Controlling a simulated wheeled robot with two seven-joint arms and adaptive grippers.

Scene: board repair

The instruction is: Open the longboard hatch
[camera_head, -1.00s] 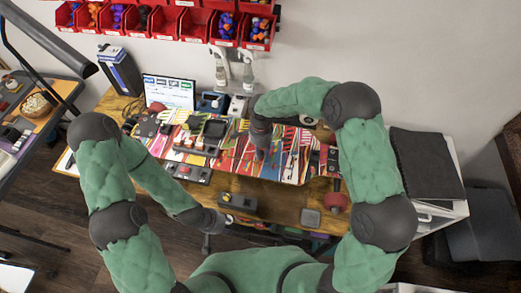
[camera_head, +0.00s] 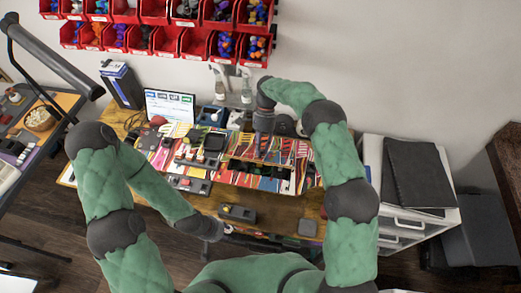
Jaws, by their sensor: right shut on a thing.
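The longboard (camera_head: 232,180) lies across the workbench, its deck covered in a bright multicoloured pattern. The hatch (camera_head: 284,150), in the same pattern, is tilted up along the board's far side. Below it a dark opening with parts inside shows in the deck. My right gripper (camera_head: 261,148) points down at the hatch from behind and is shut on it; the fingertips are small and hard to make out. My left gripper (camera_head: 213,232) is low at the bench's front edge, away from the board. Its fingers are too unclear to tell open from shut.
A small dark box with a yellow button (camera_head: 237,212) and a grey square piece (camera_head: 307,227) lie near the bench's front edge. A laptop-like screen (camera_head: 170,104) stands behind the board. Red bins (camera_head: 195,43) hang on the wall. A white drawer cabinet (camera_head: 405,225) stands at right.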

